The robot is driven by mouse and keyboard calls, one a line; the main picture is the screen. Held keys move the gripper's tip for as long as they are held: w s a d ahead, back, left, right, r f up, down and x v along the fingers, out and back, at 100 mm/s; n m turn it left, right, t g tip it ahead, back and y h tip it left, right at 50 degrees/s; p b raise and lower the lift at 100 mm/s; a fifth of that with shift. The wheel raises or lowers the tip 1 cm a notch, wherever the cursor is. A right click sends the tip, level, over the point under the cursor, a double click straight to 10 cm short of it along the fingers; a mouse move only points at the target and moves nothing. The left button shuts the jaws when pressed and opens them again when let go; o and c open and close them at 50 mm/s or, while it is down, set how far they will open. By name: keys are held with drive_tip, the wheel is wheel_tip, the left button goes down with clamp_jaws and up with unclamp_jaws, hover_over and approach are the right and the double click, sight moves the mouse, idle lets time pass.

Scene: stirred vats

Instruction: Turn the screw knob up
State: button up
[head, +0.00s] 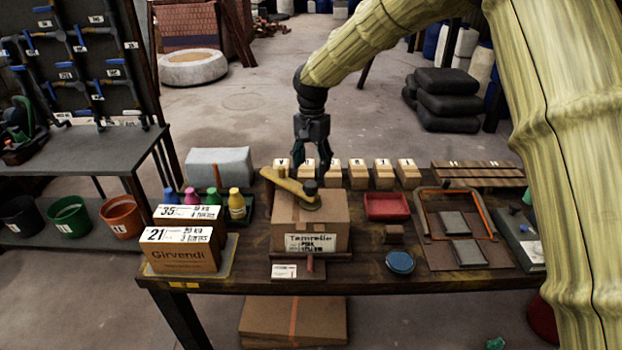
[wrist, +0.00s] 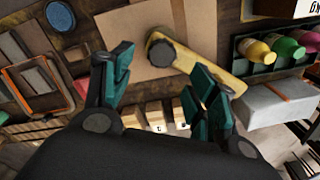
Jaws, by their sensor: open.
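A dark round knob (head: 310,187) sits at one end of a yellowish flat bar (head: 288,186), on top of a cardboard box (head: 311,222) on the workbench. In the wrist view the knob (wrist: 162,55) and the bar (wrist: 205,68) lie just beyond my fingers. My gripper (head: 313,165) points down above and slightly behind the knob. It also shows in the wrist view (wrist: 164,75), its teal fingers spread, with nothing between them. I cannot tell exactly how far the fingertips are above the knob. No contact shows.
Two labelled boxes (head: 179,250) and coloured bottles (head: 237,204) stand left of the cardboard box. A grey block (head: 219,167) and small numbered wooden blocks (head: 358,174) are behind. A red tray (head: 387,206), blue disc (head: 400,262) and framed panel (head: 428,238) lie right.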

sight(312, 183)
wheel_tip(312, 183, down, 7)
drive_tip(key=shift+r+p, duration=0.1)
drive_tip(key=shift+p, duration=0.5)
drive_tip(key=c, duration=1)
